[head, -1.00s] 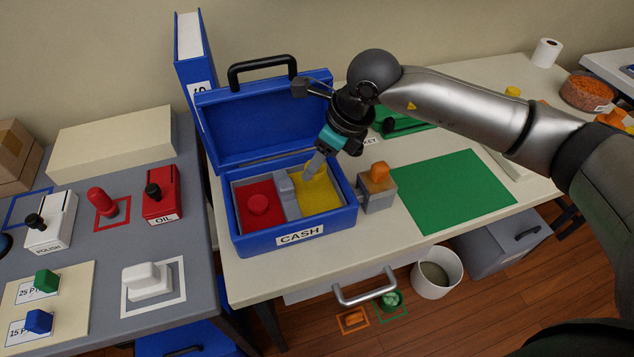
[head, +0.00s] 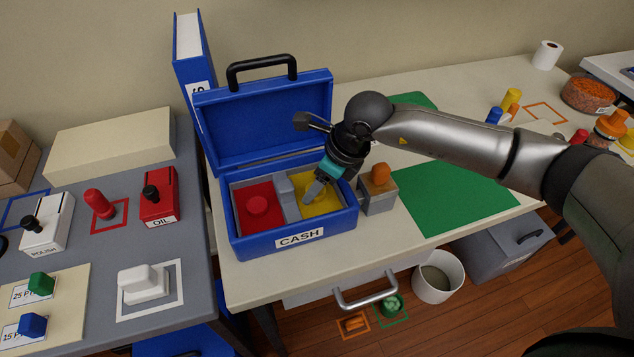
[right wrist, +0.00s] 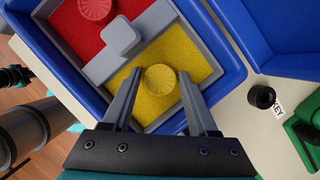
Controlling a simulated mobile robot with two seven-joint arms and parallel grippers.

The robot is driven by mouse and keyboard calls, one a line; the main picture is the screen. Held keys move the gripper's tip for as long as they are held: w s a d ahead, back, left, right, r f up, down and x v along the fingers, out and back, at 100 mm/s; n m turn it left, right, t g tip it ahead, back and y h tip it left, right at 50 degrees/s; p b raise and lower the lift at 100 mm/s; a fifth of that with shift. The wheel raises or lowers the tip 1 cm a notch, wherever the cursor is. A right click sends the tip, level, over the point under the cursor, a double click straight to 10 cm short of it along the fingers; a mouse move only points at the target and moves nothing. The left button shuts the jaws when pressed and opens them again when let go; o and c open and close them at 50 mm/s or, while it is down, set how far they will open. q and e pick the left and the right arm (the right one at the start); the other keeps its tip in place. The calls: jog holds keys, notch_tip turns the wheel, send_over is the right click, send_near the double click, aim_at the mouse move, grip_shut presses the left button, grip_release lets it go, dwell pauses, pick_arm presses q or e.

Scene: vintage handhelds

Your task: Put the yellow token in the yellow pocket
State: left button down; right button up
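The yellow token (right wrist: 160,82) is a round ridged disc over the yellow pocket (right wrist: 202,57) of the blue cash box, and seems to lie on its floor. In the head view the yellow pocket (head: 329,203) is the box's right compartment. My right gripper (right wrist: 160,78) points down into this pocket.
The open cash box (head: 258,246) has a raised lid behind it. A red token (head: 258,204) sits in the red left compartment; a grey divider with a block separates the two. A grey block with an orange knob (head: 380,174) stands close at the right. A green mat (head: 455,197) lies beyond it.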

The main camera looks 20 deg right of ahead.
jog(key=shift+o, duration=1.3)
jog(key=shift+r, duration=0.3)
jog(key=p+v, duration=0.2)
jog(key=v, duration=0.9)
jog(key=shift+d+r, duration=0.2)
jog(key=shift+r, duration=0.15)
jog(key=shift+s+f, duration=0.1)
jog(key=shift+s, duration=0.15)
